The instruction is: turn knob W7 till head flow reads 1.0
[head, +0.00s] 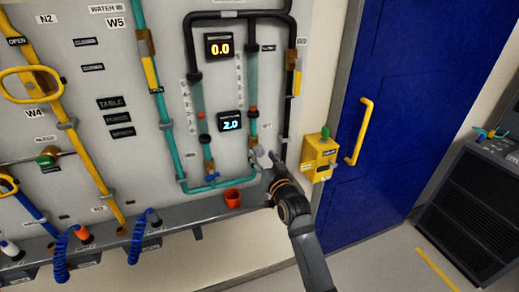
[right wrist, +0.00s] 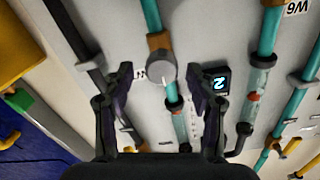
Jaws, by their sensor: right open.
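My right gripper (head: 264,158) is at the foot of the right-hand flow tube (head: 252,117) in the head view. In the right wrist view its fingers (right wrist: 166,84) stand open, one on each side of a round grey knob (right wrist: 161,69) with a white pointer line. I see no finger closed on the knob. A label beside it is partly hidden, so I cannot read W7. The lower display (head: 230,121) reads 2.0 in blue; its small caption is not legible. The upper display (head: 218,46) reads 0.0 in orange. My left gripper is not in view.
A yellow box (head: 318,157) with a green button is right of my gripper, beside the blue door (head: 405,90) with its yellow handle (head: 360,130). A red cup (head: 232,198) is on the ledge (head: 175,222) below. Pipes flank the flow tubes.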

